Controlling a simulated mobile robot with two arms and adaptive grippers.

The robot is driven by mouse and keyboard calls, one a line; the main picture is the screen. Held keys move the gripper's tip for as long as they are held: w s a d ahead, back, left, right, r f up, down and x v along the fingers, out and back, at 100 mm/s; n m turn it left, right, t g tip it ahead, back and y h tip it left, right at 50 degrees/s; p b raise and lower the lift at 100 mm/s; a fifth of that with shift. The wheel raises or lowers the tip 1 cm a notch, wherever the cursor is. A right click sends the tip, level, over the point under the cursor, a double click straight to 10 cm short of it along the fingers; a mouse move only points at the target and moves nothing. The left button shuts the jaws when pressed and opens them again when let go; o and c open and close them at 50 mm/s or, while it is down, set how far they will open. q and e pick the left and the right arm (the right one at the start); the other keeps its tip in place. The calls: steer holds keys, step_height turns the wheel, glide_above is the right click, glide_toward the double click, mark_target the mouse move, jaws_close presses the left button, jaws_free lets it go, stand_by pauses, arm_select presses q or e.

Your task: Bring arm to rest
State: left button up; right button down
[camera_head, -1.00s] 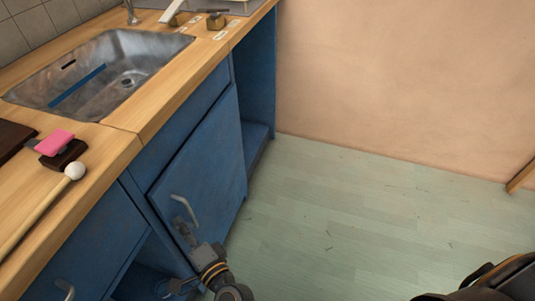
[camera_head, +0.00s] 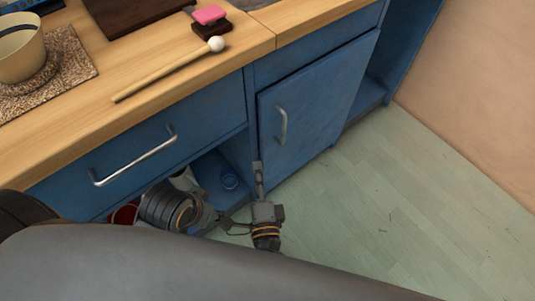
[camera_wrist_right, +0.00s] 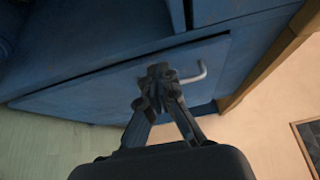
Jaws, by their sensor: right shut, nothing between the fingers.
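My right gripper (camera_head: 258,168) is low in front of the blue cabinets, by the lower left corner of the cabinet door (camera_head: 318,100). Its fingers are together with nothing between them. In the right wrist view the shut fingertips (camera_wrist_right: 160,72) point at the blue front, left of the door's metal handle (camera_wrist_right: 190,76). A gap to the handle shows in the head view; whether the fingertips touch the door I cannot tell. My left gripper is not in view.
The wooden counter (camera_head: 140,58) holds a mallet (camera_head: 165,72), a pink block (camera_head: 210,14) and a cream bowl (camera_head: 22,58) on a speckled mat (camera_head: 75,70). A drawer handle (camera_head: 135,158) sticks out below. An open shelf (camera_head: 215,172) lies beside the gripper. The floor (camera_head: 390,190) to the right is clear.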

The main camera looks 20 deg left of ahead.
steer(key=shift+s+a, duration=0.1)
steer(key=shift+s, duration=0.15)
